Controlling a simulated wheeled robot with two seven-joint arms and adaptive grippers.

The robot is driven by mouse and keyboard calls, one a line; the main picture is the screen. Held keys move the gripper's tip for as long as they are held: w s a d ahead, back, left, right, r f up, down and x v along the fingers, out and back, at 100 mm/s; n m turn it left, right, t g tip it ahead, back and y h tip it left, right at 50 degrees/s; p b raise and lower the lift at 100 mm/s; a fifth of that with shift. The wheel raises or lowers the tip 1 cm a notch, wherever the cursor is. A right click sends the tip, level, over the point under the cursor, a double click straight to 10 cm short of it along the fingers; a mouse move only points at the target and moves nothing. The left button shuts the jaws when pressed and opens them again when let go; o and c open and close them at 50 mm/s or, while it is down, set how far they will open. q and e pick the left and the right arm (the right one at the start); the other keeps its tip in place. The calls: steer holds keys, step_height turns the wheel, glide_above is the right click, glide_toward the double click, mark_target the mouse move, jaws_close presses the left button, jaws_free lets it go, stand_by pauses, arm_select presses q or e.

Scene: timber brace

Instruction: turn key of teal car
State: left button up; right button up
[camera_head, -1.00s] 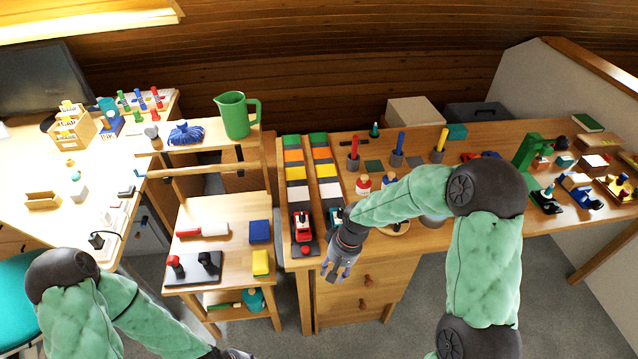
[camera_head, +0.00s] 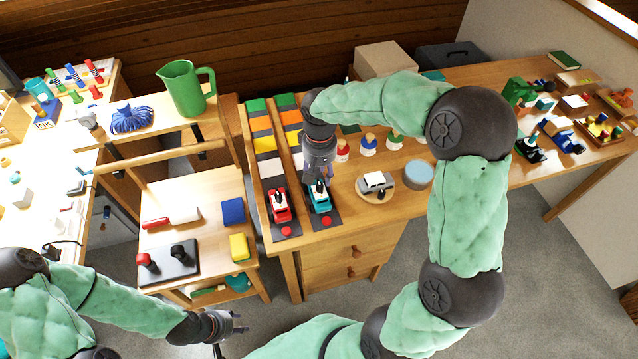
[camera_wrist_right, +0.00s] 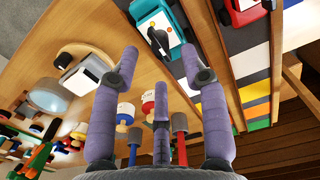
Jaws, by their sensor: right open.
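The teal car (camera_head: 319,203) stands at the near end of the right-hand striped lane, just behind a red button. In the right wrist view the teal car (camera_wrist_right: 144,12) has a white top with a dark key (camera_wrist_right: 158,40) standing on it. My right gripper (camera_head: 319,181) points down over the car. Its fingers are open, with the key between and just beyond the fingertips (camera_wrist_right: 160,58) in the wrist view; I see no clear contact. My left gripper (camera_head: 236,325) is low in front of the small side table, away from the car; its finger opening is unclear.
A red car (camera_head: 279,208) stands close beside the teal car in the left lane. Peg figures (camera_head: 368,144) stand behind.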

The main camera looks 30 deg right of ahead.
mark_target(320, 184)
steer(key=shift+f+b, duration=0.6)
steer(key=shift+f, duration=1.55)
jaws_close()
